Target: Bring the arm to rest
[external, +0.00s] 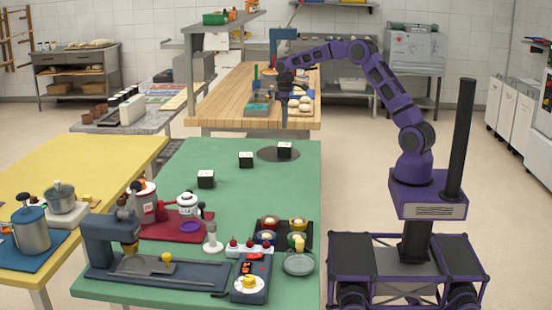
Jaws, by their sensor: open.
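My purple arm stretches left from my base over the green table (265,185). My gripper (284,122) points straight down above the far right part of this table. It is small in this view and its fingers are hard to make out, but it looks empty. Below it, a black and white cube (284,150) sits on a dark round disc (265,155). A gap shows between gripper and cube. A second cube (246,160) stands left of it near the disc's edge, and a third cube (206,179) stands further left and nearer.
The near part of the green table is crowded: a dark press-like device (110,242), a white-lidded jar (189,205), small bowls on a black tray (308,232) and a dial device (250,283). A wooden table (225,103) with dough stands behind. Floor right of my base is clear.

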